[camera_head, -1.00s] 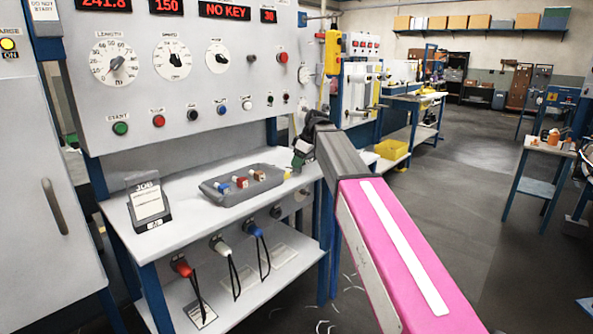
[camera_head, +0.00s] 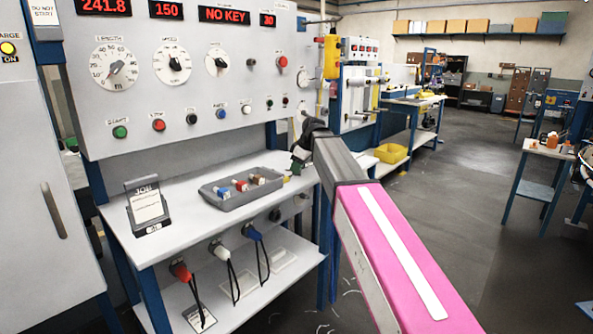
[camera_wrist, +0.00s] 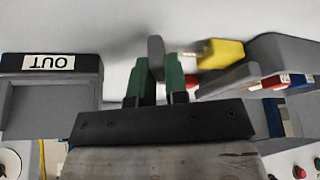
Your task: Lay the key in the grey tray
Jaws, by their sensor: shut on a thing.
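My gripper (camera_wrist: 160,82) has its two green fingers closed on a grey flat piece (camera_wrist: 156,52). A thin brassy shank and a yellow block (camera_wrist: 221,53) lie in line with it to the right, and I take these together as the key. The join behind the right finger is hidden. In the head view my gripper (camera_head: 299,161) is at the right end of the bench, and the yellow part (camera_head: 287,179) shows just right of the grey tray (camera_head: 212,203). The tray also shows at the right of the wrist view (camera_wrist: 285,48). The key is outside the tray.
The tray holds blue- and red-ended keys (camera_head: 240,186). A job card stand (camera_head: 148,205) is left of it. The control panel (camera_head: 180,100) rises behind the bench. Bare bench lies before the tray.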

